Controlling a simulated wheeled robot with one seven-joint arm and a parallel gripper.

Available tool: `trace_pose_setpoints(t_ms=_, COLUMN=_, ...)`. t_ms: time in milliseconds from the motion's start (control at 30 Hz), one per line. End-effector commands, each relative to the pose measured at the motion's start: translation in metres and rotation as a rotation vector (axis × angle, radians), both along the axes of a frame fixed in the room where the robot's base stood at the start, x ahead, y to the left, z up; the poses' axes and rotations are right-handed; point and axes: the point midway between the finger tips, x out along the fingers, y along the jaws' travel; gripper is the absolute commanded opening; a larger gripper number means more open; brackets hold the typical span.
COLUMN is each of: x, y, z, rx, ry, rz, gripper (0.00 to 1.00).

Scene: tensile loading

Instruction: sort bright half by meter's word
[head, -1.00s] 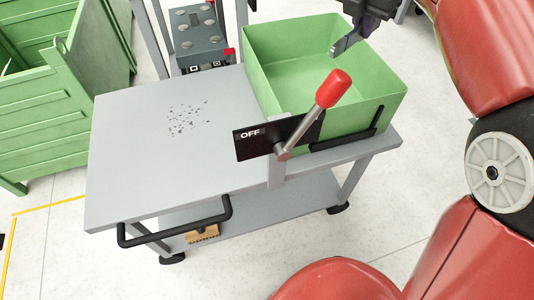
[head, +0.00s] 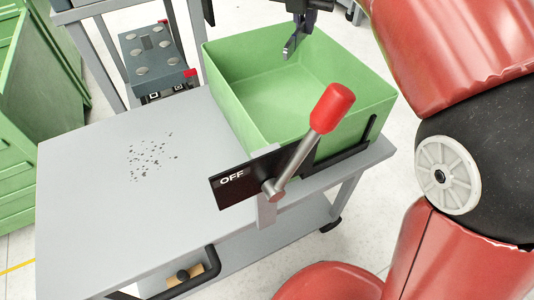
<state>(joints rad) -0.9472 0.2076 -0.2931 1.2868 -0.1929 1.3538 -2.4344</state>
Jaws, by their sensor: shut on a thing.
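My gripper (head: 298,24) is at the top of the head view, above the back part of the green bin (head: 345,102). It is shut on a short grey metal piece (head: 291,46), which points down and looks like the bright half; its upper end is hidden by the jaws. The piece hangs over the bin's open top, and I cannot tell its exact height. The bin's visible floor is empty. No meter reading can be made out; the only word I can read is OFF on a black plate (head: 233,185).
The bin stands on a grey cart (head: 95,190), with a red-knobbed lever (head: 332,108) in front of it. Dark specks lie on the bare cart top. A dark grey block with round discs (head: 152,58) is behind. A large green crate (head: 18,130) stands left.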

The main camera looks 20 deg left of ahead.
Motion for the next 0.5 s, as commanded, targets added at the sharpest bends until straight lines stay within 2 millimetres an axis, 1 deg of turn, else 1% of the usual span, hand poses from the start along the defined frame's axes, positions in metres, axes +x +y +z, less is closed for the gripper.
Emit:
trace_pose_setpoints(t_ms=33, x=-0.0001, y=0.0002, z=-0.0074, rx=0.001, ry=-0.002, rz=0.000, gripper=0.00)
trace_pose_setpoints(t_ms=100, x=0.0000, y=0.0000, z=-0.0093, rx=0.001, ry=-0.002, rz=-0.001, gripper=0.00)
trace_pose_setpoints(t_ms=367, x=0.0001, y=-0.0001, z=-0.0080, rx=0.001, ry=-0.001, rz=-0.001, gripper=0.00)
trace_pose_setpoints(t_ms=400, x=0.0001, y=-0.0001, z=-0.0080, rx=0.001, ry=-0.001, rz=-0.001, gripper=0.09)
trace_pose_setpoints(t_ms=500, x=0.0001, y=-0.0001, z=-0.0081, rx=0.001, ry=-0.001, rz=-0.001, gripper=0.22)
